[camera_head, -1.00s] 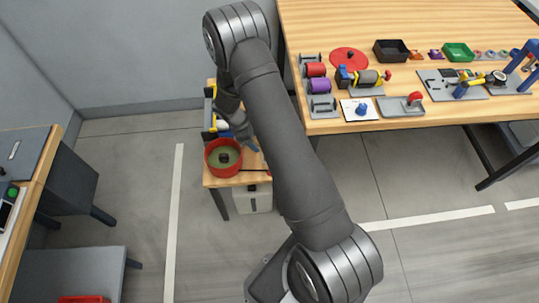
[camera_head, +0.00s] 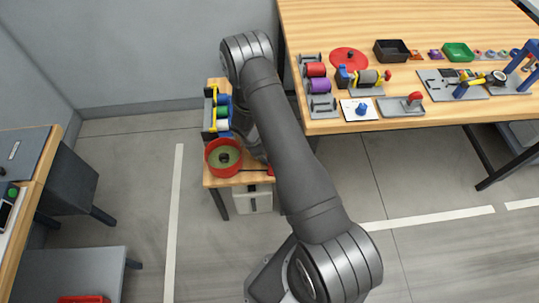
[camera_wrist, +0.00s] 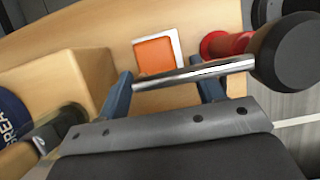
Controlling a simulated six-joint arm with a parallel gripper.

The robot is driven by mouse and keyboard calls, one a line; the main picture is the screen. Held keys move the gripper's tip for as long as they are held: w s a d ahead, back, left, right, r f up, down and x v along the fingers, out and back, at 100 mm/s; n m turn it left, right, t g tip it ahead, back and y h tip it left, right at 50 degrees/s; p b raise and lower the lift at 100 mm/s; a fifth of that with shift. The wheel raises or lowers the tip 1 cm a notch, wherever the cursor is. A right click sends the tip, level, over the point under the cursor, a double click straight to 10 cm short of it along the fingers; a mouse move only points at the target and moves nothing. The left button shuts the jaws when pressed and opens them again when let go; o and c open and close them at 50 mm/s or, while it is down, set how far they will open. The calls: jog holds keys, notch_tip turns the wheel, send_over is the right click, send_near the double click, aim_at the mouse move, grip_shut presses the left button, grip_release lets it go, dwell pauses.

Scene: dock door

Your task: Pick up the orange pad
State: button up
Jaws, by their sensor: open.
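The orange pad (camera_wrist: 155,55) is a small flat square in a white frame (camera_wrist: 177,48) on a light wood surface, in the upper middle of the wrist view. I cannot make it out in the head view, where my arm covers part of the small bench. My gripper (camera_wrist: 166,80) is open, with its two blue fingers below the pad in the wrist view, one to each side. No finger is seen gripping the pad. A shiny metal rod (camera_wrist: 190,74) with a black knob (camera_wrist: 290,52) crosses the view at the fingertips, just below the pad; I cannot tell whether it touches them.
A red cylinder (camera_wrist: 226,45) stands right of the pad. A wooden block (camera_wrist: 65,80) and a dark blue round thing (camera_wrist: 14,122) are at left. On the small bench (camera_head: 222,182) are a red round pan (camera_head: 211,168) and a rack of coloured rollers (camera_head: 210,112). A large table (camera_head: 430,20) stands at right.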

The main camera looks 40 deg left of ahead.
jog(key=c, duration=1.1)
jog(key=shift+o, duration=0.2)
jog(key=shift+r, duration=0.1)
jog(key=shift+r, duration=0.4)
jog(key=s+a, duration=0.1)
jog(key=s+a+r, duration=0.1)
jog(key=a, duration=0.1)
jog(key=shift+s+r, duration=0.15)
jog(key=shift+s, duration=0.25)
notch_tip(320, 180, up, 13)
jog(key=shift+o, duration=0.5)
